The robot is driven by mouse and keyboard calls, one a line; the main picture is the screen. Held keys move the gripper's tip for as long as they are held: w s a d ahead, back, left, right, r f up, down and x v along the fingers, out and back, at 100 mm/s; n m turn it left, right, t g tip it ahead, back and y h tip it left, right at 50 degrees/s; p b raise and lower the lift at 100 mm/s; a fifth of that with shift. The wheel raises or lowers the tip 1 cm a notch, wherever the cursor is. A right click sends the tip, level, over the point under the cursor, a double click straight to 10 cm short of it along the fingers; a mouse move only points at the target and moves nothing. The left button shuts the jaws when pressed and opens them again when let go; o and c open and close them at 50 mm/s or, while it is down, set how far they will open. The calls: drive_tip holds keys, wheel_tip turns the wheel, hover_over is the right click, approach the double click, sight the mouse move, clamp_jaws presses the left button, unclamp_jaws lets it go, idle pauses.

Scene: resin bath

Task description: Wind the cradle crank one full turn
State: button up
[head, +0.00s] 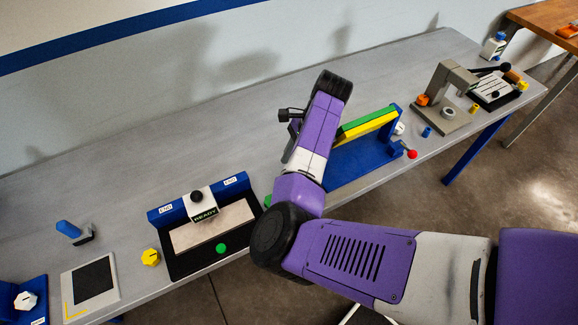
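The cradle has a blue base (358,162) and a blue end post, with a green and yellow bar (370,122) lying across it. Its crank has a red knob (412,154) at the right end, near the table's front edge. A small white round part (399,128) sits by the post. My purple arm covers the cradle's left end. Black parts of my gripper (287,114) show left of the wrist, left of the cradle and well apart from the red knob. Its fingers are too small and hidden to read.
A yellow knob (151,257) and a pale pad (69,305) lie further left. A grey press (447,85) and a small blue part (427,132) stand to the right of the cradle.

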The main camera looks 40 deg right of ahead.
drive_tip(key=w+v, duration=0.1)
drive_tip(key=v, duration=0.5)
drive_tip(key=shift+s, duration=0.5)
drive_tip(key=shift+r, duration=0.1)
drive_tip(key=shift+s+d, duration=0.1)
